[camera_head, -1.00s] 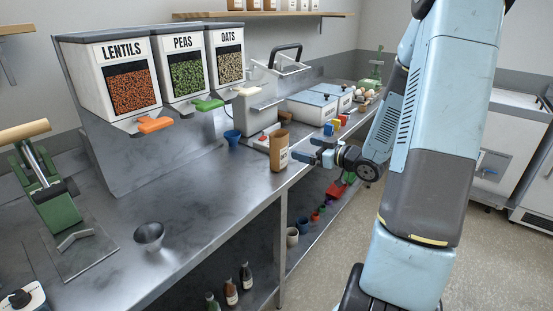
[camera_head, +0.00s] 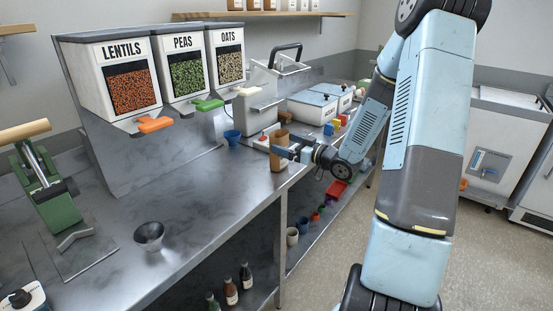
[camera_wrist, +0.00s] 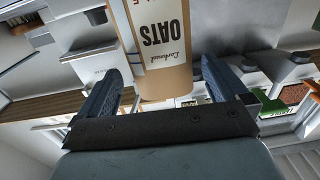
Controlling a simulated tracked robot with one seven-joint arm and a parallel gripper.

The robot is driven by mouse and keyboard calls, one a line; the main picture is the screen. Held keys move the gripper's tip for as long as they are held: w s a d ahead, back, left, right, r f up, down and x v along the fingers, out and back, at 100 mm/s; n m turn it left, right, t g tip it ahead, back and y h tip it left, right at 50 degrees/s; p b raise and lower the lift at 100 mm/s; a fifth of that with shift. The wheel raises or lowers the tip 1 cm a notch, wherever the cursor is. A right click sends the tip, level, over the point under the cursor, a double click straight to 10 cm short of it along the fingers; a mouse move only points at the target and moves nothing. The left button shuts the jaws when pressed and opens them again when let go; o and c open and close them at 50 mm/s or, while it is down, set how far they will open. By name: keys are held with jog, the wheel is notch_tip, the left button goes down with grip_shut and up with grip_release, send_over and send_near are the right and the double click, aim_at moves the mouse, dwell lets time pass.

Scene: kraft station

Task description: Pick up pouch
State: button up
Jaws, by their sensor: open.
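The pouch is a brown kraft pouch (camera_head: 280,137) with a white label, standing upright near the front edge of the metal counter. In the wrist view, the pouch (camera_wrist: 165,84) appears with "OATS" on its label, upside down. My gripper (camera_head: 287,153) is at the pouch from the right, with a blue finger in front of its lower part. In the wrist view, my gripper (camera_wrist: 157,70) is open, with one finger on each side of the pouch. A gap shows on the left side; the right finger is close to it.
Dispensers for lentils (camera_head: 131,88), peas (camera_head: 186,75) and oats (camera_head: 229,64) stand behind on the counter (camera_head: 215,190). A blue cup (camera_head: 232,136) is left of the pouch. The front middle of the counter is clear.

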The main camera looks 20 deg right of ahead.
jog(key=shift+x, duration=2.6)
jog(key=shift+a+f, duration=0.1)
jog(key=shift+f, duration=0.1)
jog(key=shift+c, duration=0.4)
jog(key=c, duration=1.2)
